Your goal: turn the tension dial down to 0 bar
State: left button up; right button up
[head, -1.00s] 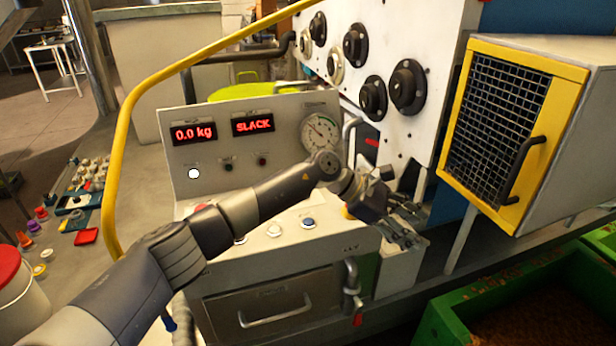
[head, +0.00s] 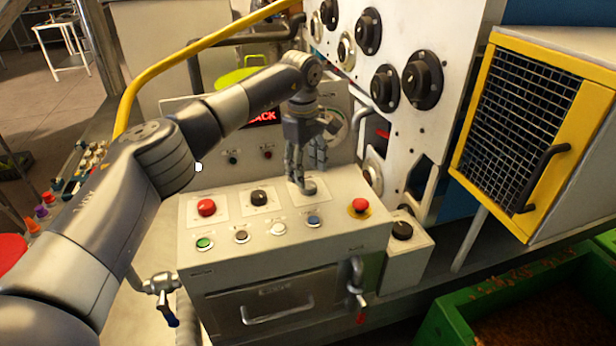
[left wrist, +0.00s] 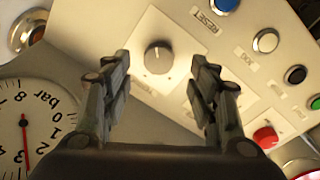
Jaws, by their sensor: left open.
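The tension dial (head: 309,189) is a dark knob on a pale plate at the back right of the console top. In the left wrist view the knob (left wrist: 158,57) shows between my two fingers, with clear space on each side. My left gripper (head: 307,176) is open and points down just over the dial; whether the fingertips touch the plate I cannot tell. The pressure gauge (head: 337,124) is partly hidden behind my gripper. Its face, marked in bar, also shows in the left wrist view (left wrist: 38,125), cut off, with a red needle. My right gripper is out of view.
The console top also carries a red button (head: 206,207), a black knob (head: 259,198), several small buttons and a red emergency stop (head: 359,206). A yellow-framed mesh box (head: 520,120) stands to the right.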

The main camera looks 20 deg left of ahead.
aim_at(308, 185)
pick_arm(q)
jog(key=shift+w+f+p, duration=0.2)
jog(key=shift+f+p, duration=0.25)
jog(key=shift+f, duration=1.8)
jog(key=shift+c, duration=0.6)
jog(key=c, duration=0.9)
